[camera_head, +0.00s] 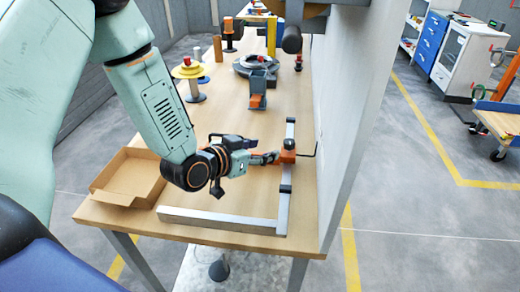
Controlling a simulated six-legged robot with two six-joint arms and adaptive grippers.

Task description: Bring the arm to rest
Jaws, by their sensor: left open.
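My left arm comes in from the upper left and reaches down over the wooden table (140,222). My left gripper (270,158) is at the end of it, low over the table and pointing right. Its tips are close to an orange block (288,155) on an upright-looking grey metal bar (285,190); I cannot tell whether they touch. The fingers are small in the picture, but they look apart, with nothing clearly held. My right gripper is not in view.
An open cardboard box (128,178) lies at the left table edge. A grey bar (220,220) lies along the front. A grey wall panel (345,110) bounds the table's right side. Several spools and fixtures, such as a yellow-topped spool (187,70), stand farther back.

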